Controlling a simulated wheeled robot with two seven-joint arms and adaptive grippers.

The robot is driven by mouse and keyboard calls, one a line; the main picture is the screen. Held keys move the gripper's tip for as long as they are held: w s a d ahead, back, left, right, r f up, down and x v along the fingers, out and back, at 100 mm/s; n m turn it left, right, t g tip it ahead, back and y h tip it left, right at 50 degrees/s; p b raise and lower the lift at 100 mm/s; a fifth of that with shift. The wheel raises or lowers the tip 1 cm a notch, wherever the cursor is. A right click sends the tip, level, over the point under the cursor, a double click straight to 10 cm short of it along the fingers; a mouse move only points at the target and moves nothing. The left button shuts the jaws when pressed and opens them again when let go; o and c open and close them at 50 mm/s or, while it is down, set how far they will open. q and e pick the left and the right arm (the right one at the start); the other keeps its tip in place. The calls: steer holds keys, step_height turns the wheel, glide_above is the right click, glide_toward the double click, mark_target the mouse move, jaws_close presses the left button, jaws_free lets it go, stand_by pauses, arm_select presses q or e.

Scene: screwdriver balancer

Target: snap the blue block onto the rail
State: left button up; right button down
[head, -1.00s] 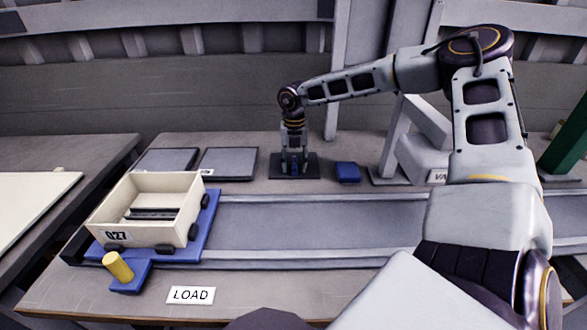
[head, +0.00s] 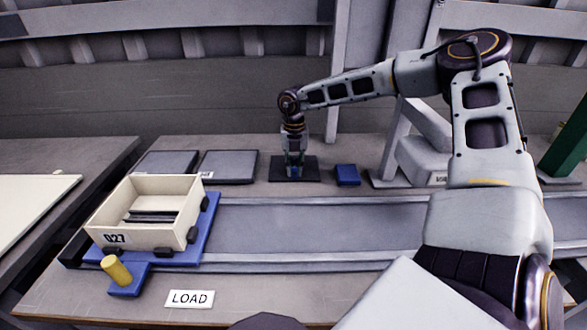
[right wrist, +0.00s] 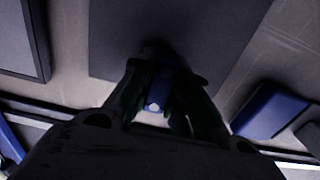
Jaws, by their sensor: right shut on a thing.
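My right gripper (head: 293,168) points down over a dark mat (head: 311,162) at the back of the bench. It is shut on a small blue block (right wrist: 158,95), which has a pale spot and shows between the fingers in the right wrist view; the fingers hide most of it. The dark mat fills the upper middle of that view (right wrist: 165,50). A cream crate (head: 180,235) marked 027 sits on a blue carriage at the left. Dark bars (head: 160,217), possibly the rail, lie inside it. My left gripper is not in view.
Another blue piece (head: 347,174) lies right of the mat and also shows in the right wrist view (right wrist: 268,110). Two grey plates (head: 228,166) lie left. A grey track (head: 320,225) crosses the bench, empty right of the carriage. A yellow peg (head: 116,270) stands front left.

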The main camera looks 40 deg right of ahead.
steer(key=shift+r, duration=0.15)
steer(key=shift+r+p, duration=1.3)
steer(key=shift+r, duration=1.55)
